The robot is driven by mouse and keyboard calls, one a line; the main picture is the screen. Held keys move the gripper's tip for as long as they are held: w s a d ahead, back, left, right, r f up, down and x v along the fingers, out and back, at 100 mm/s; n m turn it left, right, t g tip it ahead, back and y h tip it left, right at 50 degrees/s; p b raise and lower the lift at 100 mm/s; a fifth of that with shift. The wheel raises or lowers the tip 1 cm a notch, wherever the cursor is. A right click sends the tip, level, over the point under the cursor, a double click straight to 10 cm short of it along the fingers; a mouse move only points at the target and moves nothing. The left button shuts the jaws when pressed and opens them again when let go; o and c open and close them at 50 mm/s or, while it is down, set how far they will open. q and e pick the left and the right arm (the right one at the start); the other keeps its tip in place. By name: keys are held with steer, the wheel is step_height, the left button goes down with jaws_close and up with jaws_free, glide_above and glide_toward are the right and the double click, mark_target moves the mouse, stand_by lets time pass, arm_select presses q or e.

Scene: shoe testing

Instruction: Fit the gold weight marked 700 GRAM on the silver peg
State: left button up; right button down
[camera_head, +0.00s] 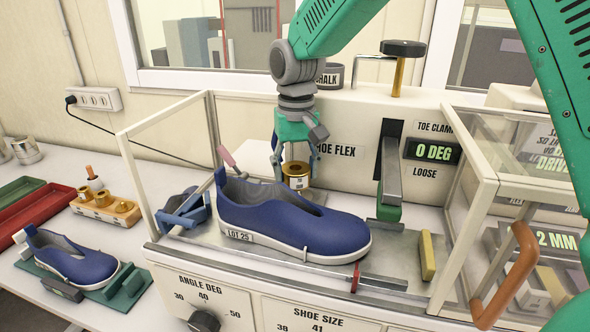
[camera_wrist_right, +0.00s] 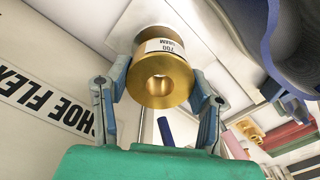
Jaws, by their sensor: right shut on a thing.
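The gold weight (camera_head: 296,175) is a ring with a white label and a centre hole. It is in the machine bay behind the blue shoe. In the right wrist view its label on the gold weight (camera_wrist_right: 160,70) reads 700 GRAM. My right gripper (camera_head: 297,160) comes down from above and is shut on the weight, one finger on each side. In the wrist view the fingers of my right gripper (camera_wrist_right: 160,100) flank the weight. I cannot clearly make out the silver peg, or whether the weight is around it. My left gripper is not in view.
The blue shoe (camera_head: 290,220) fills the bay's front, with a blue clamp (camera_head: 183,215) at its heel. A pink-handled rod (camera_head: 228,157) stands close left of the weight. Clear panels (camera_head: 165,135) and a toe clamp (camera_head: 390,175) flank the bay. A weight block (camera_head: 124,214) stands left.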

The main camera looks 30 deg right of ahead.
mark_target(298, 183)
steer(key=shift+d, duration=0.2)
steer(key=shift+d+f, duration=0.25)
steer(key=shift+a+f, duration=0.25)
steer(key=shift+f, duration=0.15)
steer(key=shift+f, duration=0.95)
steer(key=c, duration=0.6)
jaws_free()
steer(key=shift+d, duration=0.1)
step_height(298, 183, up, 12)
steer(key=shift+f, duration=0.1)
